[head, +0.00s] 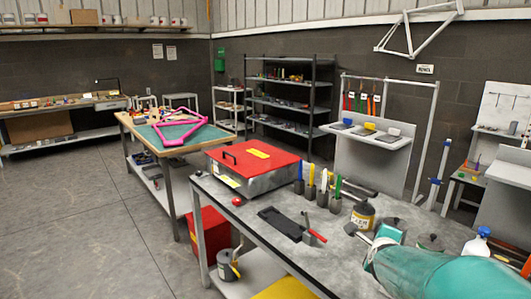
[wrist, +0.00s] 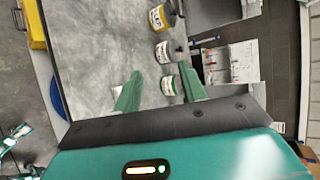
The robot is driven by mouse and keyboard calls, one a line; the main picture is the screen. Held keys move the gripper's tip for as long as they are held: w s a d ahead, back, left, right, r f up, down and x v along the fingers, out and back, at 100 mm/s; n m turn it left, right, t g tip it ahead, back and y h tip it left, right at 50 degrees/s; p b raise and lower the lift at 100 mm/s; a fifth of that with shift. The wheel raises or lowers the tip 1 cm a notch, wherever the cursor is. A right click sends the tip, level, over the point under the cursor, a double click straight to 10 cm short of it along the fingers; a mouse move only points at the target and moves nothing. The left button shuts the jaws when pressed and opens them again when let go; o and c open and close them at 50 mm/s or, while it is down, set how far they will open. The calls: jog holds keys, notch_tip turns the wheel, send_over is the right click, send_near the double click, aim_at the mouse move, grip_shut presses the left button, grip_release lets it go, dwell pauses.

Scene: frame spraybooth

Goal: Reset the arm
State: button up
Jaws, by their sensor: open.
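My gripper (wrist: 160,71) is open, with its two green fingers apart in the wrist view. I see nothing held between them; a small can with a green-and-white label (wrist: 170,86) shows beyond, near the right finger. In the head view my teal arm reaches in from the lower right over the grey workbench (head: 265,222), and its gripper end (head: 374,252) is low near the cans. A can with a yellow label (head: 363,214) stands on the bench just behind it, and also shows at the top of the wrist view (wrist: 162,17).
A red-lidded metal box (head: 254,165), a black tray (head: 283,224), and several colour-handled tools in holders (head: 322,188) stand on the bench. A green-topped table (head: 172,138) with a pink frame (head: 185,122) is behind. The floor (head: 85,215) at left is clear.

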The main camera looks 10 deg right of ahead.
jog(key=s+a+r+n+g+y, duration=0.1)
jog(key=s+a+n+y, duration=0.2)
jog(key=a+n, duration=0.5)
jog(key=s+a+r+n+g+y, duration=0.15)
jog(key=s+a+n, duration=0.25)
jog(key=a+n, duration=0.4)
jog(key=s+a+f+n+g+y, duration=0.1)
jog(key=s+a+f+n+g, duration=0.1)
jog(key=s+a+n, duration=0.6)
jog(key=s+n+g, duration=0.1)
jog(key=s+n, duration=0.2)
jog(key=s, duration=0.1)
jog(key=shift+a+y, duration=0.35)
jog(key=shift+c, duration=0.6)
jog(key=shift+d, duration=0.2)
